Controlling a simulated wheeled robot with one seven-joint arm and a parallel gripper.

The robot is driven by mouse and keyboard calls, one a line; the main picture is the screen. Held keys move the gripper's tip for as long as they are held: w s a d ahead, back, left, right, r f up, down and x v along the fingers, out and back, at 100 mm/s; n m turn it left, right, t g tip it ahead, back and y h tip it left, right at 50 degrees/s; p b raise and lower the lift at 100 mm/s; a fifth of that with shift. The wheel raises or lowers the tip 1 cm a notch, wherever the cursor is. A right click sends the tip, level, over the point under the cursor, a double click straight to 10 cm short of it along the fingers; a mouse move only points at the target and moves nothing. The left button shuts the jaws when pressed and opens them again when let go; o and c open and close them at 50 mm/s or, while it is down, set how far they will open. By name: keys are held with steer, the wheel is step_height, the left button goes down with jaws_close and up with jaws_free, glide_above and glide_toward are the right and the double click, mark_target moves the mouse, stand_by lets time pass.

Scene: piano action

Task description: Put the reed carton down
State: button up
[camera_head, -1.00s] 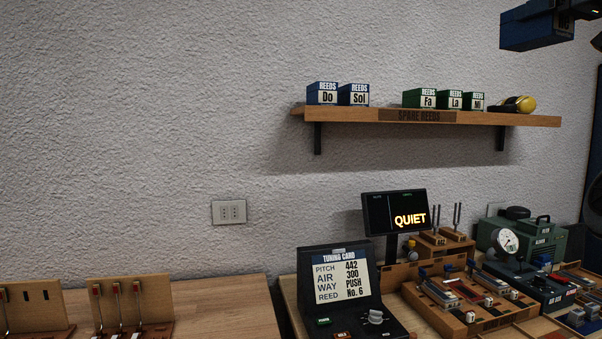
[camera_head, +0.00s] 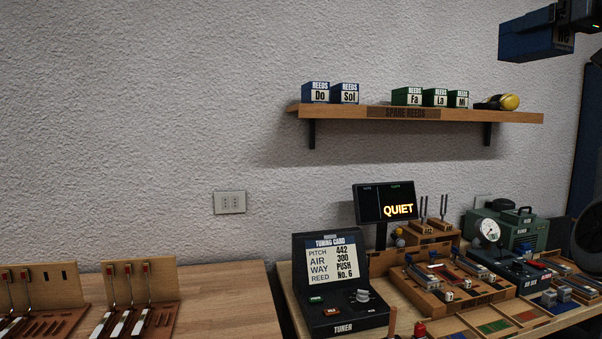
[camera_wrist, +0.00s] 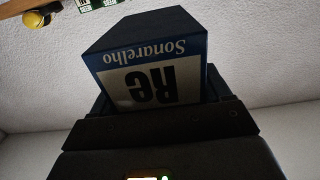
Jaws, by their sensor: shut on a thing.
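The reed carton (camera_head: 537,38) is a blue box at the top right of the head view, held up in the air away from the shelf. The shelf (camera_head: 275,112), marked SPARE REEDS, carries blue cartons Do (camera_head: 316,93) and Sol (camera_head: 344,94). Green cartons Fa (camera_head: 407,96), La (camera_head: 435,97) and Mi (camera_head: 458,99) stand to their right. A gap lies between Sol and Fa.
A yellow-ended tool (camera_head: 508,102) lies at the shelf's right end. Below stand a QUIET display (camera_head: 385,203), a tuner (camera_head: 340,285), a wooden tray of parts (camera_head: 440,295) and a green machine (camera_head: 520,230). The left bench (camera_head: 225,300) has bare wood beside the racks.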

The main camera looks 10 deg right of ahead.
steer(key=s+a+f, duration=0.5)
steer(key=a+f, duration=0.7)
steer(key=f, duration=1.5)
steer(key=s+a+f, duration=0.5)
steer(key=a+f, duration=0.7)
steer(key=f, duration=1.5)
steer(key=s+a+f, duration=0.6)
steer(key=a+f, duration=0.6)
steer(key=f, duration=1.5)
steer(key=shift+f+h, duration=0.15)
steer(key=shift+h, duration=0.15)
steer(key=shift+w, duration=0.15)
